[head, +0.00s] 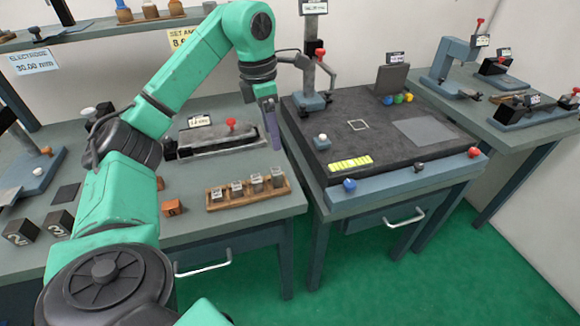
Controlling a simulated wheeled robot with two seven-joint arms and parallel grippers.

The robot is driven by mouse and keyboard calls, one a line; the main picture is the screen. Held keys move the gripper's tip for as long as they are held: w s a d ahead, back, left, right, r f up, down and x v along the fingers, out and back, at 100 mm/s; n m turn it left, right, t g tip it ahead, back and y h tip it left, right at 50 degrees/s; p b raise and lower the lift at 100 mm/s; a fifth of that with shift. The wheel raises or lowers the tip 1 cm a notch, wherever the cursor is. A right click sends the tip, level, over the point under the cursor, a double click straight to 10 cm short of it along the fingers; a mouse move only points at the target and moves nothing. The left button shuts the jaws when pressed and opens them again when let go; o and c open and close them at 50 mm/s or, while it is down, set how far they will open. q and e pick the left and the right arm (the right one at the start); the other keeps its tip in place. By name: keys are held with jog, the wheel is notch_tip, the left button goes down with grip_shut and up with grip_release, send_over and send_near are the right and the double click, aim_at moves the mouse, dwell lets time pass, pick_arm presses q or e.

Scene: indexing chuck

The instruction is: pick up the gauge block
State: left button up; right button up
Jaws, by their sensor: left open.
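Several small grey metal blocks (237,188) with pale tops stand in a row in a wooden rack (244,202) at the front right of the left bench. They look like gauge blocks; I cannot tell which one the task means. My left gripper (272,146) points down, open, above and behind the right end of the rack, near the gap between the two benches. Nothing shows between its fingers, which are seen nearly edge-on. My right gripper is not in view.
A grey fixture with a red knob (231,124) lies behind the rack. Small orange-brown blocks (172,208) and dark number cubes (59,222) sit to the left. The right bench holds a dark plate (310,127) with a gauge stand (312,70) and coloured balls.

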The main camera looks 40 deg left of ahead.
aim_at(275, 171)
pick_arm(q)
jog(key=f, duration=0.1)
jog(key=f+b, duration=0.1)
jog(key=s+f, duration=0.1)
jog(key=shift+s+d+f+b, duration=0.1)
jog(key=shift+d+f+b, duration=0.15)
jog(key=shift+b, duration=0.1)
jog(key=shift+s+f, duration=0.2)
jog(key=shift+f, duration=0.4)
jog(key=shift+s+f, duration=0.2)
jog(key=shift+f, duration=0.35)
jog(key=f, duration=0.1)
jog(key=w+f, duration=0.1)
jog(key=f, duration=0.1)
jog(key=f+p, duration=0.1)
jog(key=f, duration=0.1)
jog(key=shift+w+d+f, duration=0.2)
jog(key=shift+d+f, duration=0.05)
jog(key=shift+f, duration=0.5)
jog(key=c, duration=0.3)
grip_shut()
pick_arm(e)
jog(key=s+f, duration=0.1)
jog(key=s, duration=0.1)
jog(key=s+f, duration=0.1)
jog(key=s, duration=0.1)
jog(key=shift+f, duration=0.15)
